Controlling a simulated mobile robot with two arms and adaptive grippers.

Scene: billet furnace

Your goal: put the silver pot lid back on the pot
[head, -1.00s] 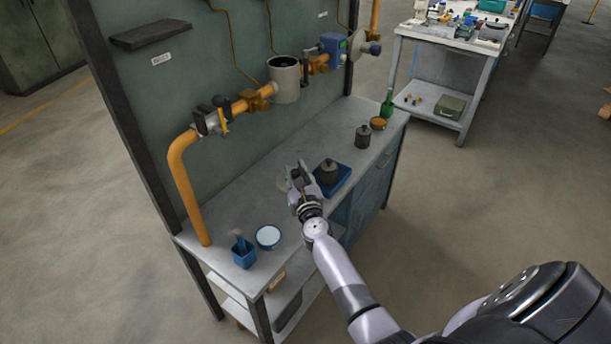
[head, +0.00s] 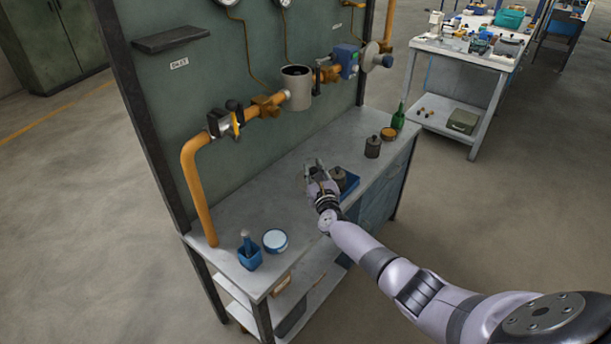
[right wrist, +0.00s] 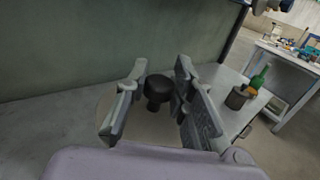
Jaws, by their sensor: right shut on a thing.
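The pot (head: 297,90) is a pale grey cylinder with a dark open top, set on the orange pipe along the back panel. My right gripper (head: 315,166) is above the bench, below and a little right of the pot in the head view. In the right wrist view, my right gripper (right wrist: 157,98) has its fingers on either side of a black knob (right wrist: 158,88). A greyish disc, the lid (right wrist: 150,125), shows beneath the knob, partly hidden by the gripper. In the head view the lid is mostly hidden. My left gripper is not in view.
A blue tray (head: 352,186) with a dark canister (head: 338,178) stands beside the gripper. Another canister (head: 372,147), an amber bowl (head: 388,134) and a green bottle (head: 398,117) stand farther right.

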